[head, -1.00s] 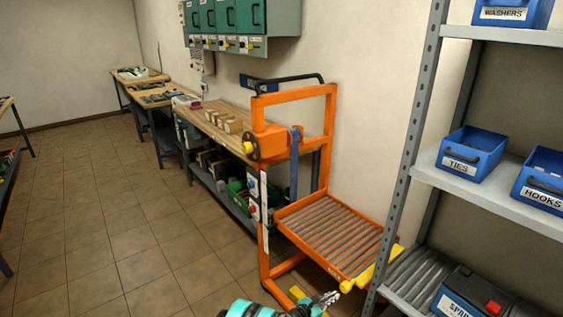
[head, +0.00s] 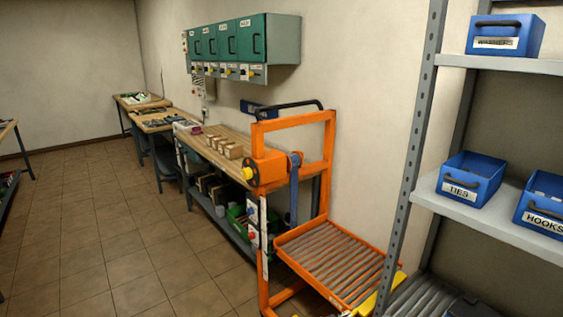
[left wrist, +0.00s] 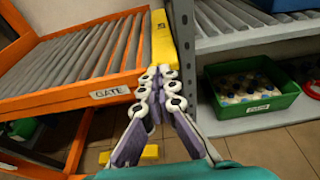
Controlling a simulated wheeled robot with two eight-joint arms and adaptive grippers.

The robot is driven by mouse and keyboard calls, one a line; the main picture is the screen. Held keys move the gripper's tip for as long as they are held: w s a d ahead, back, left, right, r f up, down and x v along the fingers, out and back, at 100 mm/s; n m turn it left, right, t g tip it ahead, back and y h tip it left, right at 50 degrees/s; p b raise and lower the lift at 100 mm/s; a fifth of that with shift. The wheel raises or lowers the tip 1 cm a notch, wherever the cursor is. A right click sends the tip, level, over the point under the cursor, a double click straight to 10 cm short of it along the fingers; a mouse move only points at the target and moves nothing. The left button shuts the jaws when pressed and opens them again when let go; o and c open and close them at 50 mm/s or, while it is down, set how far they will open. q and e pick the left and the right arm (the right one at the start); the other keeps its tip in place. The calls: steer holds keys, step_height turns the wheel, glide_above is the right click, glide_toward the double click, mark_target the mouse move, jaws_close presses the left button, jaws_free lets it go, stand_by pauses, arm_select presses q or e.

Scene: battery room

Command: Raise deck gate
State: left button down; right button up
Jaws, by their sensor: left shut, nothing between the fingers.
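The orange lift trolley (head: 324,170) stands beside the shelf rack, with its roller deck (head: 335,262) low at the front. A yellow bar (head: 380,298) lies along the deck's right end, partly cut off by the picture's bottom edge. In the left wrist view, the yellow bar (left wrist: 163,42) stands between the deck and the shelf post. A "GATE" label (left wrist: 110,92) is on the deck's orange rim. My left gripper (left wrist: 160,74) is shut and empty, its tips just in front of the yellow bar's near end; contact is unclear. My right gripper is not in view.
The grey shelf post (head: 412,150) stands close to the deck's right side. Blue bins (head: 470,179) sit on the rack, and a green crate (left wrist: 252,103) is on a low shelf. A workbench (head: 215,150) lies behind the trolley.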

arm_select(q)
steer(key=shift+r, duration=0.1)
steer(key=s+a, duration=0.4)
steer(key=shift+a+r, duration=0.25)
steer(key=shift+a, duration=0.05)
